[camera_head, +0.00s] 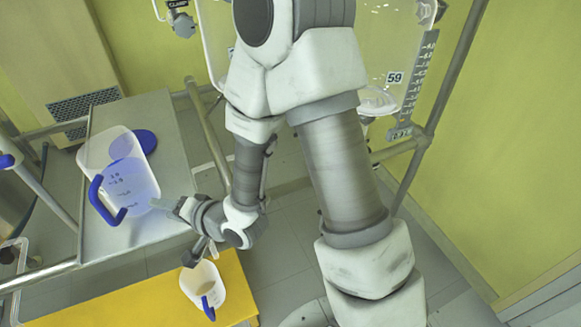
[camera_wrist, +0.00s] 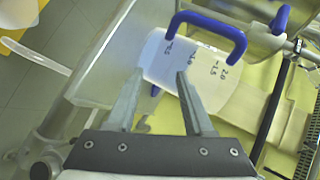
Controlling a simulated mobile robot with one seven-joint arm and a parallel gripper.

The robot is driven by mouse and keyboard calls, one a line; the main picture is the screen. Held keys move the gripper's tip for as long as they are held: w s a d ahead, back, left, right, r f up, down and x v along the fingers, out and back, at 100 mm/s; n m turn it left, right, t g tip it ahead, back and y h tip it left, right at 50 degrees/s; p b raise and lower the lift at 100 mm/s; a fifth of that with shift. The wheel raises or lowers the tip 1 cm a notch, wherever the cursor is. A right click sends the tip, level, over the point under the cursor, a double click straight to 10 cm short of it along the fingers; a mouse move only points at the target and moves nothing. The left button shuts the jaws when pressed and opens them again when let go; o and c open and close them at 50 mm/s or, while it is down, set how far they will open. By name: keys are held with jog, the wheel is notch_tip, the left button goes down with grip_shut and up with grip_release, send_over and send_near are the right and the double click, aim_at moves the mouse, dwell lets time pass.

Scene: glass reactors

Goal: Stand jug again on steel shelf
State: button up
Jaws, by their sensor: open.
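A translucent jug with a blue handle and dark volume marks (camera_head: 130,182) is on the grey steel shelf (camera_head: 165,125) at the left of the head view. It also shows in the wrist view (camera_wrist: 190,68), just beyond my fingertips. Whether it stands or lies is hard to tell. My gripper (camera_head: 168,206) is beside the jug's lower right side. In the wrist view my gripper (camera_wrist: 158,76) has its two fingers apart, with nothing clearly held between them.
A smaller jug with a blue handle (camera_head: 201,284) is on the yellow surface (camera_head: 150,300) below. A metal frame (camera_head: 208,135) stands right of the shelf. The shelf's far part looks clear.

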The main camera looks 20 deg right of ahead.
jog(key=d+r+n+h, duration=0.2)
jog(key=d+r+h, duration=0.3)
jog(key=d, duration=0.4)
jog(key=d+r+n+h, duration=0.2)
jog(key=d+r+h, duration=0.1)
jog(key=d+r, duration=0.5)
jog(key=s+d+r+n+g+h, duration=0.1)
jog(key=s+d+r, duration=0.2)
jog(key=s, duration=0.5)
jog(key=s+d+r+n+g, duration=0.1)
jog(key=s+d+r+g, duration=0.1)
jog(key=s+d+r, duration=0.2)
jog(key=s+d, duration=0.2)
jog(key=s, duration=0.2)
jog(key=shift+g+h, duration=0.3)
jog(key=shift+h, duration=0.1)
notch_tip(320, 180, up, 12)
jog(key=p, duration=1.2)
